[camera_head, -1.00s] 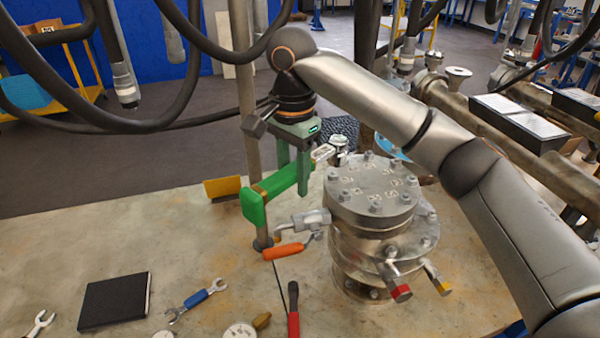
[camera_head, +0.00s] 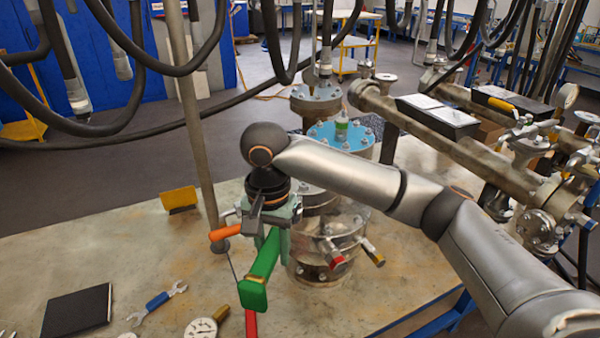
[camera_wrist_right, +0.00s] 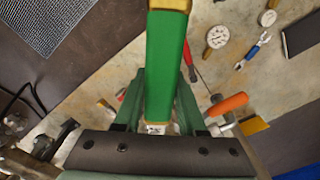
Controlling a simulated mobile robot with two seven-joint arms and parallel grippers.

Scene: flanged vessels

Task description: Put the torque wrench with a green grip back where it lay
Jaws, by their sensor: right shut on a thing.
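My right gripper (camera_head: 270,238) is shut on the torque wrench with a green grip (camera_head: 258,283). It holds the wrench above the table, at the front left of the flanged vessel (camera_head: 325,268). The green end tilts toward the camera, and the far end is hidden behind the gripper and wrist. In the right wrist view the green grip (camera_wrist_right: 167,70) runs between both fingers of the gripper (camera_wrist_right: 158,98). My left gripper is not in view.
A red-handled tool (camera_head: 250,324), gauge (camera_head: 201,328), blue wrench (camera_head: 157,301), black notebook (camera_head: 77,311) and yellow bracket (camera_head: 179,198) sit on the table (camera_head: 120,248). A pole (camera_head: 194,120) rises behind. The table's left middle is clear.

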